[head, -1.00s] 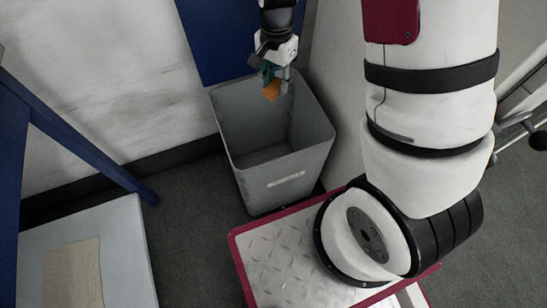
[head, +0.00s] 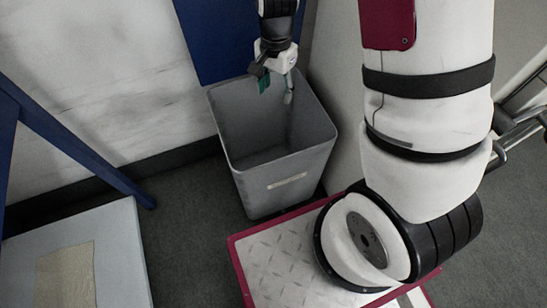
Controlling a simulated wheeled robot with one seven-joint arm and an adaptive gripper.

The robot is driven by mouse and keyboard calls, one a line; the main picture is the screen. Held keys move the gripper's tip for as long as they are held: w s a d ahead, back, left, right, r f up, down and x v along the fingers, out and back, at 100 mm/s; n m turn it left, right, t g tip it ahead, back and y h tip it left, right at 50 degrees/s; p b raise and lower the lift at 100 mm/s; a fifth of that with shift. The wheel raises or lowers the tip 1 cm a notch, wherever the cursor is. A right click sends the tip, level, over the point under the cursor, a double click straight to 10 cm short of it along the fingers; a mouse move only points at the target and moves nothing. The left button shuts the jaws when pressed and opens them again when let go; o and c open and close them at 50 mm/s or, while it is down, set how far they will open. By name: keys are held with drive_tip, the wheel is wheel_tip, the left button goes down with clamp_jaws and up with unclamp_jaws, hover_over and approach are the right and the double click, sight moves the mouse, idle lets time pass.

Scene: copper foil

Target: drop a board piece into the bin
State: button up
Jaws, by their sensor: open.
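The grey bin (head: 281,186) stands on the floor against the wall, upright, with a pale label on its front. My gripper (head: 276,88) points down over the back of the bin's mouth, its fingers spread apart. A small dark green patch (head: 264,82) shows at the left finger; I cannot tell whether it is a finger pad or part of a board piece. No orange board piece shows between the fingers. The bottom of the bin is hidden by its front wall, so I cannot see what lies inside.
A metal plate with a dark red rim (head: 278,262) lies in front of the bin. A light grey tabletop (head: 122,262) with a beige sheet (head: 66,276) is at the lower left. A blue slanted leg (head: 85,155) stands left of the bin. Dark floor lies between.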

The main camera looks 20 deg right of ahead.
wheel_tip(320, 180, up, 12)
idle(0.6)
